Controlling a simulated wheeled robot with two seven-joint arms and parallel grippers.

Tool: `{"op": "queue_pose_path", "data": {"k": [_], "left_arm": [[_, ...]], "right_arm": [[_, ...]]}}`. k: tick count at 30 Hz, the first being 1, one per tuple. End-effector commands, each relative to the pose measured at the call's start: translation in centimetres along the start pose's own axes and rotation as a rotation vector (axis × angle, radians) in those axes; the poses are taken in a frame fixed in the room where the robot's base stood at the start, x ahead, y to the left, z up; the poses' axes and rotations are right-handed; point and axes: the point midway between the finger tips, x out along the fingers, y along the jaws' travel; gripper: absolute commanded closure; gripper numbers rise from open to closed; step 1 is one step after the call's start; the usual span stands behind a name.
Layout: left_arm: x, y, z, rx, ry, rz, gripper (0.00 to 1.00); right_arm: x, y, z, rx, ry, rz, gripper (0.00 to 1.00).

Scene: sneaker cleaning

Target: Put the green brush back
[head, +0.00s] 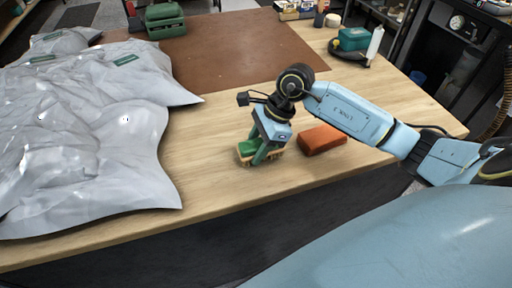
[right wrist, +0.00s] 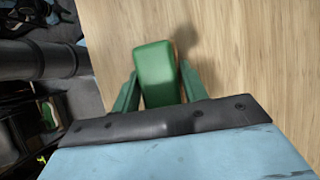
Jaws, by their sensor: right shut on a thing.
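The green brush (head: 248,147) has a green top and a tan lower edge. My left gripper is not in view.
An orange-brown block (head: 322,139) lies just right of the brush on the wooden table (head: 215,175). Crumpled grey plastic bags (head: 85,150) cover the left side. A brown mat (head: 215,55) lies behind. A green case (head: 165,20) and a teal dispenser (head: 353,38) stand at the back.

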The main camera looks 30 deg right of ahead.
Motion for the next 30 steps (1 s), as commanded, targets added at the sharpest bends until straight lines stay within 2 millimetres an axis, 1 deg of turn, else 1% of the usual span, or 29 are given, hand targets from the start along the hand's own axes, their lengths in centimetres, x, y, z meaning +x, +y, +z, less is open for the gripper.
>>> {"op": "queue_pose_path", "data": {"k": [1, 2, 8, 12, 13, 18, 26, 29, 30], "left_arm": [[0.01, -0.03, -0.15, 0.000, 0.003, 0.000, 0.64], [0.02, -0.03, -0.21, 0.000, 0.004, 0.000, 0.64], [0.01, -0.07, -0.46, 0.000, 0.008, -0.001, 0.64], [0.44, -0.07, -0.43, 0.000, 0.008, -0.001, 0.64], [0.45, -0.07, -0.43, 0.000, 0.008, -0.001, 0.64], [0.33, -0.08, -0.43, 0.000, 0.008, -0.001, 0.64], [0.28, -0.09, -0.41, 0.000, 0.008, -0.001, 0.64], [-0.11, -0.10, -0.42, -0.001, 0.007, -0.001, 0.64], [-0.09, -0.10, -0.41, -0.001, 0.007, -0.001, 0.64]], "right_arm": [[0.57, 0.05, -0.28, 0.003, 0.000, 0.003, 0.82], [0.70, 0.03, -0.37, 0.002, 0.000, 0.001, 0.82], [0.69, -0.03, -0.38, 0.000, 0.001, -0.001, 0.82], [1.03, -0.04, -0.55, 0.000, 0.001, -0.001, 0.82], [1.06, -0.02, -0.56, 0.000, 0.001, 0.000, 0.55], [0.95, -0.02, -0.50, 0.000, 0.000, 0.000, 0.35], [0.90, -0.01, -0.47, 0.000, 0.000, 0.000, 0.35], [0.58, 0.00, -0.30, 0.000, 0.000, 0.000, 0.35], [0.17, -0.08, -0.36, -0.001, 0.002, -0.002, 0.35]]}}
